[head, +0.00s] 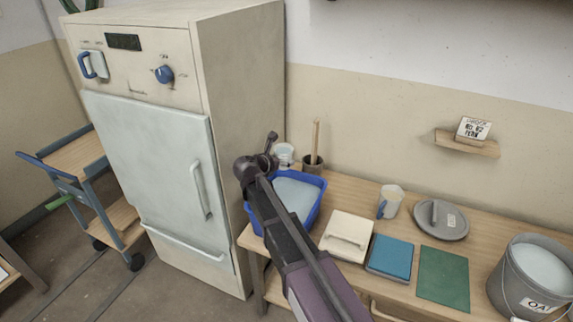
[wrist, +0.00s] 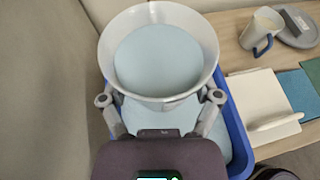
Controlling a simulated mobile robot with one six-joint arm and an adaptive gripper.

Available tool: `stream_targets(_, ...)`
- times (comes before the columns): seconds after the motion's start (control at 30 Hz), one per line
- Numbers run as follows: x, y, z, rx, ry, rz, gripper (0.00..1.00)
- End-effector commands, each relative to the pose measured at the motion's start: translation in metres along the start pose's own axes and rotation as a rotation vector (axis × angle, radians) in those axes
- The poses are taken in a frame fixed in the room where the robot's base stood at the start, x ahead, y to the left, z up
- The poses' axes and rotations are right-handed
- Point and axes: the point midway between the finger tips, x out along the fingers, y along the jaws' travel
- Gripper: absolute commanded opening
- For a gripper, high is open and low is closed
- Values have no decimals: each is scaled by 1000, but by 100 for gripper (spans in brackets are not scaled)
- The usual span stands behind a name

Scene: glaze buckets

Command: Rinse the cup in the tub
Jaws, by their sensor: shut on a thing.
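A white, round, wide-rimmed cup (wrist: 160,98) fills the upper middle of the wrist view, with a smooth pale blue surface inside it. My gripper (wrist: 160,104) is shut on it, one finger at each side. In the head view the cup (head: 284,153) shows just beyond my gripper (head: 270,153), partly hidden by it. The blue tub (head: 318,206) stands at the left end of the table, holding pale blue liquid. The tub (wrist: 238,140) lies below the cup in the wrist view. Whether the cup touches the liquid is unclear.
A dark pot (head: 313,164) with a wooden stick stands behind the tub. A mug with a blue handle (head: 391,201), a grey lid (head: 441,220), a cream block (head: 346,234), blue and green pads, and a grey bucket (head: 525,298) are to the right. A tall cabinet (head: 240,100) borders the left.

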Motion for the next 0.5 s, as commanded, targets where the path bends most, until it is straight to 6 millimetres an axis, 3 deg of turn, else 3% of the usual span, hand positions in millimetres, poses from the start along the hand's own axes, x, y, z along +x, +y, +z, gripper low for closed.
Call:
stream_targets(0.03,-5,8,12,-1,-1,2,25)
stream_targets(0.2,-15,26,30,0,-1,2,25)
stream_targets(0.5,-29,48,49,1,-1,2,25)
